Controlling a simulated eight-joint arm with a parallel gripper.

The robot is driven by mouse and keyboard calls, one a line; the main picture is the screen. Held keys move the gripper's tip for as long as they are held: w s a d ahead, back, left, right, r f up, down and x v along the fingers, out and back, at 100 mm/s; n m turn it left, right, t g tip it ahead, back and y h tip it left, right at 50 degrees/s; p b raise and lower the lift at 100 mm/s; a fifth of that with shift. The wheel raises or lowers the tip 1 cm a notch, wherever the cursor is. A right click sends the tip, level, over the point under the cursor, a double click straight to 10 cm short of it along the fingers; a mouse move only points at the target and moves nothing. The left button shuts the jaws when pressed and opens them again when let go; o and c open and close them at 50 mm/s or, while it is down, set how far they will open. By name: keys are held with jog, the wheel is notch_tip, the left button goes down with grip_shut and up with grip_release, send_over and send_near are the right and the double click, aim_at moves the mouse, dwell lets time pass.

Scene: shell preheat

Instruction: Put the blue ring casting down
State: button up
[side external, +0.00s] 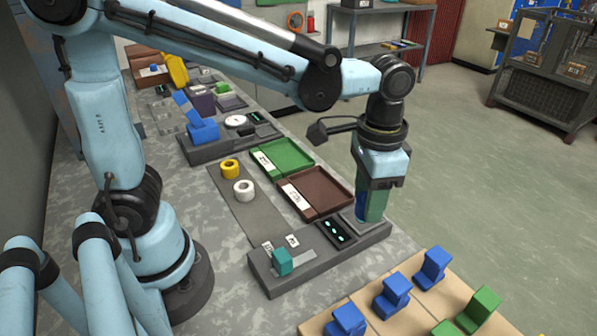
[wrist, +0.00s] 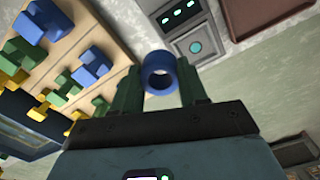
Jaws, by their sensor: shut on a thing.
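My gripper (side external: 374,203) is over the right end of a grey station (side external: 318,262), fingers pointing down. In the wrist view its green fingers (wrist: 160,85) are shut on the blue ring casting (wrist: 159,57), one on each side, with the ring's open hole facing the camera. In the side view only a sliver of the blue ring (side external: 361,207) shows beside a finger. A grey pad (wrist: 205,38) with a lit cyan dot lies just beyond the ring in the wrist view. I cannot tell whether the ring touches anything below.
The station carries a dark panel (side external: 337,232) with cyan lights and a teal block (side external: 282,262). A brown tray (side external: 325,205) and a green tray (side external: 291,158) lie behind. Yellow (side external: 230,169) and white (side external: 244,190) rings stand left. A wooden board (side external: 404,322) holds several coloured blocks in front.

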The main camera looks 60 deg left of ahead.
jog(key=w+a+f, duration=0.3)
jog(key=w+a, duration=0.1)
jog(key=shift+w+a+f, duration=0.1)
jog(key=shift+a+f, duration=0.25)
jog(key=shift+f, duration=2.1)
jog(key=shift+f, duration=0.15)
jog(key=o, duration=1.1)
notch_tip(320, 180, up, 12)
jog(key=shift+s+a+f+n+t, duration=0.4)
jog(key=shift+s+a+n+t, duration=0.35)
jog(key=shift+s+a+t, duration=0.5)
jog(key=shift+s+a+f+n+t, duration=0.35)
jog(key=shift+s+a+n+t, duration=0.45)
jog(key=shift+s+a+t, duration=0.5)
jog(key=shift+s+a+f+n+t, duration=0.4)
jog(key=shift+s+a+n+t, duration=0.5)
jog(key=shift+s, duration=0.5)
